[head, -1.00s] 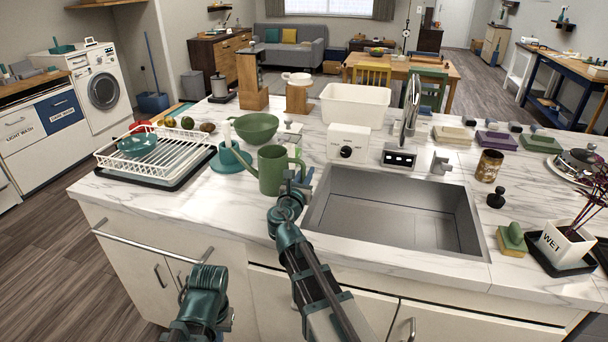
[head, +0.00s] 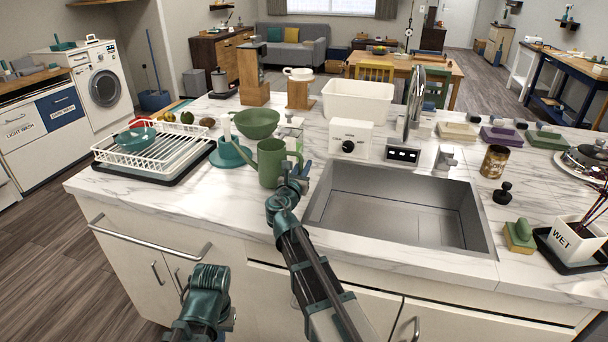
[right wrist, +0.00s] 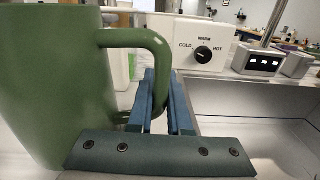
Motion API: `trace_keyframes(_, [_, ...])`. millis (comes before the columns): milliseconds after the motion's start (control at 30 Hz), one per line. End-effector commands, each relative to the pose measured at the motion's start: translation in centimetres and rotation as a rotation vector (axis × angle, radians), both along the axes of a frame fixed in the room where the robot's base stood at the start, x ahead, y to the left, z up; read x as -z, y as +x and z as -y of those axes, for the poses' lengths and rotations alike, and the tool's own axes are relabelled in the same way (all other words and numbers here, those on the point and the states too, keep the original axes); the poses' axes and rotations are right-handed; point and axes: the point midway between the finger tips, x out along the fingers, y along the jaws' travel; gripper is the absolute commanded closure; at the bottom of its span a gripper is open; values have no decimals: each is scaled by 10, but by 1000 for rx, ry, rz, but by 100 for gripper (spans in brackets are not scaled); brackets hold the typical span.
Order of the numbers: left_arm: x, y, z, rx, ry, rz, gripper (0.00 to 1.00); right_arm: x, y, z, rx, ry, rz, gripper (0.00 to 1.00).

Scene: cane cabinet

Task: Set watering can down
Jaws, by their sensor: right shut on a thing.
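The green watering can (head: 271,164) is upright at the left end of the sink, its spout toward the left and its handle toward the right. My right gripper (head: 297,178) is at the handle. In the right wrist view its blue fingers (right wrist: 163,103) are closed around the lower part of the can's handle (right wrist: 158,60). The can's base is at or just above the marble counter (head: 235,215); I cannot tell whether it touches. Part of my left arm shows at the bottom, but its gripper's fingers do not show.
The sink (head: 400,207) lies right of the can. A green bowl (head: 257,122) is behind. Bare counter lies in front of the can.

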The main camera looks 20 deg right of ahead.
Motion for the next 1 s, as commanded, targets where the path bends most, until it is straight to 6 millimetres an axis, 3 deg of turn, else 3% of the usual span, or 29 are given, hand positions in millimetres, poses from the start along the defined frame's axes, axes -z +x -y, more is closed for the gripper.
trace_keyframes(100, [13,0,0,0,0,0,100,13,0,0,0,1,1,100])
trace_keyframes(533, [16,0,0,0,0,0,100,15,0,0,0,1,1,100])
trace_keyframes(567, [14,0,0,0,0,0,100,14,0,0,0,0,0,78])
trace_keyframes(700, [14,0,0,0,0,0,100,14,0,0,0,0,0,53])
trace_keyframes(1000, [12,0,0,0,0,0,100,12,0,0,0,0,0,53])
